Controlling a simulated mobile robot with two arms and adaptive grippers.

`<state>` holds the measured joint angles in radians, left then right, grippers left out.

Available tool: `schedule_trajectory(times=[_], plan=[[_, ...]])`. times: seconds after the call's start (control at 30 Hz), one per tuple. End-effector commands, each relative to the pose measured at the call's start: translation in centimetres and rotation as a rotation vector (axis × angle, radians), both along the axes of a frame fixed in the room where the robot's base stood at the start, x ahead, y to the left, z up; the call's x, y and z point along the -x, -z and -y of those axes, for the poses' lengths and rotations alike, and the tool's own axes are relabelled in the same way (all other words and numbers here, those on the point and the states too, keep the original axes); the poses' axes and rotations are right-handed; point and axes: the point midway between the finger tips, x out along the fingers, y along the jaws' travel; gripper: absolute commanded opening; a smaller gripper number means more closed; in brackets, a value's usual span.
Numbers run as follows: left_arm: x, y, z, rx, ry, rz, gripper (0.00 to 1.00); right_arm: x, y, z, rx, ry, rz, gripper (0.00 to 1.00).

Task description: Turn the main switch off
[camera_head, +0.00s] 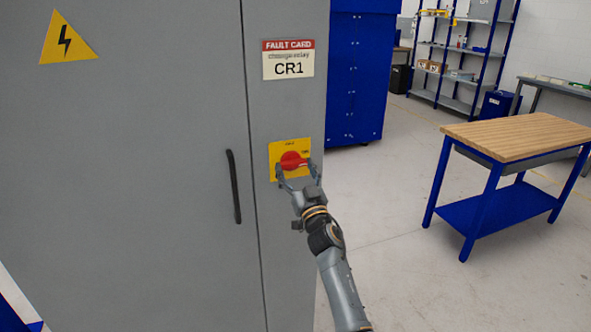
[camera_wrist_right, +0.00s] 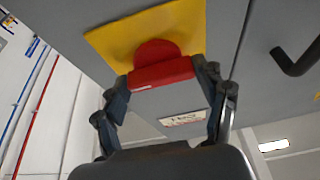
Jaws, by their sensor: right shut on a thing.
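The main switch is a red rotary knob (camera_head: 291,160) on a yellow plate (camera_head: 276,149), mounted on the grey cabinet's right-hand panel. My right gripper (camera_head: 295,169) is at the knob, with its fingers on either side of the red handle. In the right wrist view the red knob (camera_wrist_right: 160,70) sits between the two fingertips (camera_wrist_right: 163,76), against the yellow plate (camera_wrist_right: 118,40). The gripper is shut on the knob's handle. The small lettering on the plate is too small to read. My left gripper is not in view.
The grey cabinet (camera_head: 150,200) has a black door handle (camera_head: 233,186) left of the switch. A fault card (camera_head: 288,60) reading CR1 is above the switch. A wood-topped workbench (camera_head: 520,136) stands at right, with open floor between. A blue cabinet (camera_head: 355,75) is behind.

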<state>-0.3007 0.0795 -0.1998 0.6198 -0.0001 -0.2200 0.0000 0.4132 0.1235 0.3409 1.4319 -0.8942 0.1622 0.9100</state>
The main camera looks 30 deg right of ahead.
Motion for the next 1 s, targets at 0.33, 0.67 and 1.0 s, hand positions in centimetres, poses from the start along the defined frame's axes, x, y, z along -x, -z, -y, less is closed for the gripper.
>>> schedule_trajectory(times=[0.33,0.67,1.0], plan=[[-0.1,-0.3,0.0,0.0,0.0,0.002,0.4,0.0,0.0,0.1,0.065,0.0,-0.018,0.4],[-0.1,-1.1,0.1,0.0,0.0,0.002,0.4,0.1,-0.1,0.3,0.306,0.001,-0.075,0.4],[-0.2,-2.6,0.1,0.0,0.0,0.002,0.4,0.1,-0.3,0.5,0.621,0.0,-0.151,0.4]])
